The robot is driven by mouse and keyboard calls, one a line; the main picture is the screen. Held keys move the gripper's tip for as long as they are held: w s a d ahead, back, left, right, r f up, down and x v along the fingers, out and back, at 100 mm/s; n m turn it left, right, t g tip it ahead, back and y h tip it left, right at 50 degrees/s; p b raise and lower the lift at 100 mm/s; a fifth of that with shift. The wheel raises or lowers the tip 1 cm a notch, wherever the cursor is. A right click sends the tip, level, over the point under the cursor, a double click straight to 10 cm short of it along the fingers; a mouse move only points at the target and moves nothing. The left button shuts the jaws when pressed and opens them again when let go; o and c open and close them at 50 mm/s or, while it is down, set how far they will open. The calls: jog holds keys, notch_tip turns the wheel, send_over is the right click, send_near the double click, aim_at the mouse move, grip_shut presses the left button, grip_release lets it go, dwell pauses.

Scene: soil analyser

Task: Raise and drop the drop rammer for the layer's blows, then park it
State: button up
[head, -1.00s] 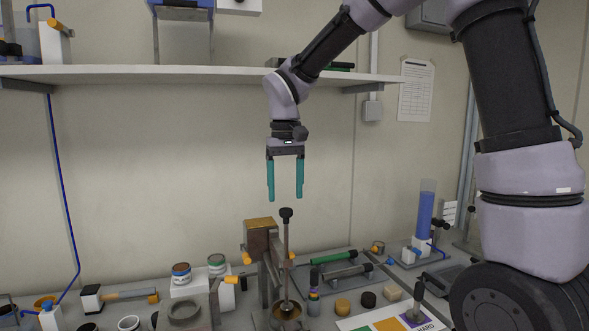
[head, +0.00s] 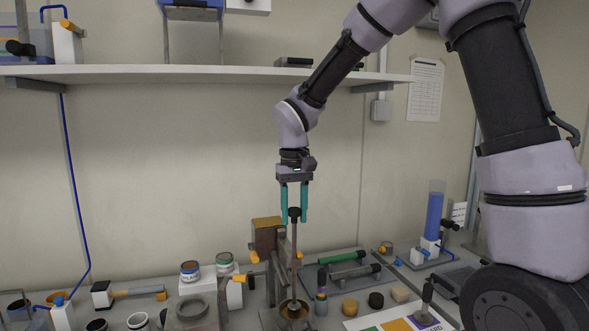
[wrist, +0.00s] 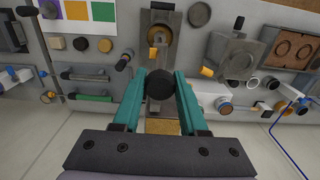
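The drop rammer (head: 295,253) stands upright, a thin grey rod with a black knob on top. Its foot is in a round mould (head: 293,308) on the bench. My gripper (head: 294,219) points straight down over it, with one teal finger on each side of the knob. The fingers are drawn in close against the knob and look shut on it. In the wrist view the black knob (wrist: 160,84) sits between the two fingertips and hides most of the rod below.
A grey post with a tan top (head: 267,222) stands close behind and left of the rammer. A tray with green-handled and dark tools (head: 340,285) lies to the right. Cans (head: 190,271) stand at left. A shelf (head: 180,73) runs along the wall above.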

grip_shut()
jog(key=shift+r, duration=4.25)
jog(key=o, duration=0.9)
grip_release()
notch_tip(320, 180, up, 3)
jog(key=shift+f, duration=0.1)
